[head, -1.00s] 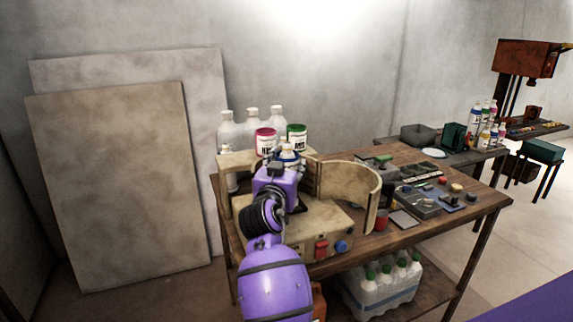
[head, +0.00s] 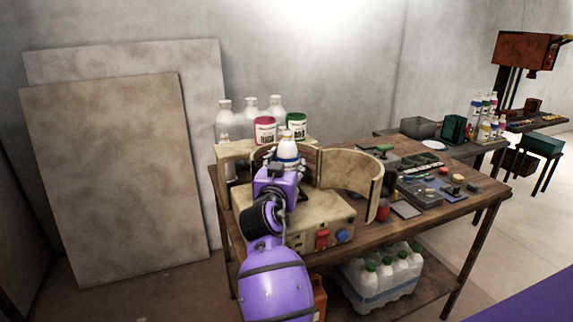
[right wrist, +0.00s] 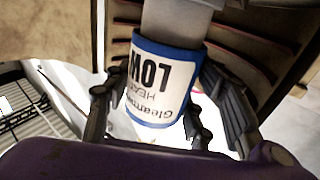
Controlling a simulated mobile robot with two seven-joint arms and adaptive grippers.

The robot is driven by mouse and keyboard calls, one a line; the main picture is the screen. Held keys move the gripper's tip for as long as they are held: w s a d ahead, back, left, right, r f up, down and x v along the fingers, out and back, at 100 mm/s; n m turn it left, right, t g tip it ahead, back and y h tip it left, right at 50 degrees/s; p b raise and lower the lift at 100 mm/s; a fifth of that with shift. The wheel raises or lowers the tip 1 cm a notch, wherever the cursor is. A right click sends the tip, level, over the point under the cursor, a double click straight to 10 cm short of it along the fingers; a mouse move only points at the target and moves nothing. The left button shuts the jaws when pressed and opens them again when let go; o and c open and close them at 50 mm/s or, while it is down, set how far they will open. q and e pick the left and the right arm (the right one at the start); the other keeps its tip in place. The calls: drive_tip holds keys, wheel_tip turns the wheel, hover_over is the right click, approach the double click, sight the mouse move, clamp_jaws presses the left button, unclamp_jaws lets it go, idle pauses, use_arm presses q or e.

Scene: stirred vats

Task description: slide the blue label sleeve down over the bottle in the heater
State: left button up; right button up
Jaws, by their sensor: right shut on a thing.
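The white bottle (head: 287,145) stands upright in the tan heater (head: 328,208), its cap and shoulder clear above the sleeve. The blue label sleeve (head: 288,160) is around the bottle. In the right wrist view the sleeve (right wrist: 160,85) has blue edges and a white printed face, with the pale bottle (right wrist: 176,22) passing through it. My right gripper (head: 283,168) is shut on the sleeve from the front; its fingers (right wrist: 150,108) lie on either side of it. The bottle's lower part is hidden by my gripper and arm. My left gripper is not in view.
The heater's curved door (head: 352,178) is swung open to the right. Tools and a red cup (head: 383,212) lie right on the wooden table (head: 458,207).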

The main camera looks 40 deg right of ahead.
drive_tip(key=o, duration=0.8)
drive_tip(key=shift+c, duration=0.2)
drive_tip(key=shift+a+f, duration=0.1)
drive_tip(key=v, duration=1.2)
